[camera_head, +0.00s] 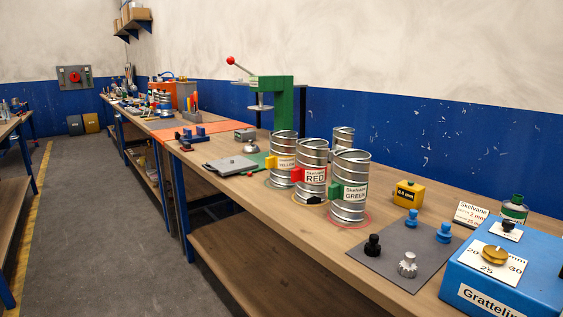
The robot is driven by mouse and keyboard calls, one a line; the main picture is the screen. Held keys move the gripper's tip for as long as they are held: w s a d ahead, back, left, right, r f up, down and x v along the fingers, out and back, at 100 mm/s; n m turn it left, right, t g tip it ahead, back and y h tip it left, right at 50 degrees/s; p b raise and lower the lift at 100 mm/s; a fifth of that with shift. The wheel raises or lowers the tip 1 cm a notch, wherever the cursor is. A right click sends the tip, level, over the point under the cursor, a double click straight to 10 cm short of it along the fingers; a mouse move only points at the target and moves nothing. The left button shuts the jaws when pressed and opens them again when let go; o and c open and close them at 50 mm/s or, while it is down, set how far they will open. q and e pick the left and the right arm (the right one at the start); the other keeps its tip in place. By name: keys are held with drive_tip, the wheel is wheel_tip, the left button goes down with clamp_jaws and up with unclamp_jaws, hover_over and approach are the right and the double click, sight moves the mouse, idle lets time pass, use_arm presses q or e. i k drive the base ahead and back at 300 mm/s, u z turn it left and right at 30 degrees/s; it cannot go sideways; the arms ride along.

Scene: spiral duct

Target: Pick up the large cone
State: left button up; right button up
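I cannot make out a clear large cone in the head view. Several small parts are on a dark grey mat (400,250) at the front right: two blue knob-like pieces (412,218) (443,233), a black piece (373,245) and a silver toothed piece (407,264). Their exact shapes are too small to tell. Neither of my grippers is in view.
Silver spiral ducts labelled yellow (283,174), red (312,185) and green (349,203) stand upright left of the mat, with another behind. A blue box (500,280) is at right, a yellow block (408,194) behind the mat. A green press (279,100) stands farther back.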

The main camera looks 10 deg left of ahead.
sight(249, 149)
drive_tip(key=u, duration=0.65)
drive_tip(key=k, duration=0.85)
drive_tip(key=u, duration=4.15)
drive_tip(key=i, duration=0.1)
drive_tip(key=z, duration=2.8)
drive_tip(key=i, duration=2.35)
drive_tip(key=z, duration=1.05)
drive_tip(key=i, duration=1.35)
drive_tip(key=z, duration=1.45)
